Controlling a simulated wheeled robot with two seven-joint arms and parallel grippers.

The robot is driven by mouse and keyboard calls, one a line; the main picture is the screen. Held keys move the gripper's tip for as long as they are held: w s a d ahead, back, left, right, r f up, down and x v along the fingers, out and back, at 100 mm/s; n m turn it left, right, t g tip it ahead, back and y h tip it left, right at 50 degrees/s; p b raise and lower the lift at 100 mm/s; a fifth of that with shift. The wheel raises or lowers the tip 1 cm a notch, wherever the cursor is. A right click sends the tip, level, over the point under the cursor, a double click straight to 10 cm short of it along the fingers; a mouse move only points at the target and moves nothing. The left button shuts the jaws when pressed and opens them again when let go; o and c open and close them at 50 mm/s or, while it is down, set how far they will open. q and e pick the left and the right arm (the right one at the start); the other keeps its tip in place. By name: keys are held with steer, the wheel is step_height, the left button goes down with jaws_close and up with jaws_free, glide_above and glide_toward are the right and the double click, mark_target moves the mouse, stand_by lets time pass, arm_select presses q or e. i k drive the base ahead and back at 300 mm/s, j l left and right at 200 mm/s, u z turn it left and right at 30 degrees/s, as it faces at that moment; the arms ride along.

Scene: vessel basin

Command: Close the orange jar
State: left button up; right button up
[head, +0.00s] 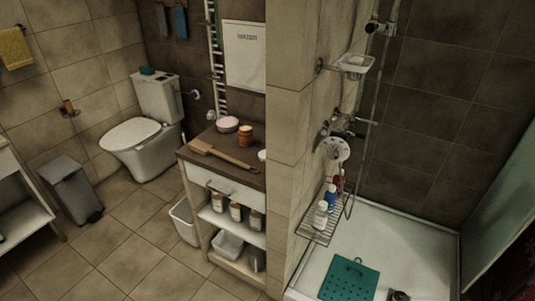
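A small orange-brown jar (245,135) stands upright on the dark wooden top of a narrow cabinet (228,147), close to the tiled wall edge. It is too small to tell whether a lid is on it. A round white item (262,155) lies near the cabinet's right edge, partly hidden by the wall; I cannot tell what it is. Neither of my grippers is in view.
A pink-topped round container (228,124) and a wooden brush or paddle (222,155) lie on the cabinet top. Several jars (236,211) stand on its shelf. A toilet (147,130), bin (70,185) and shower tray (410,250) surround it. Floor left of the cabinet is mostly clear.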

mark_target(246, 136)
steer(key=i+j+z, duration=0.45)
steer(key=j, duration=0.15)
steer(key=i+j+z, duration=0.25)
steer(key=j+z, duration=0.25)
steer(key=j, duration=0.15)
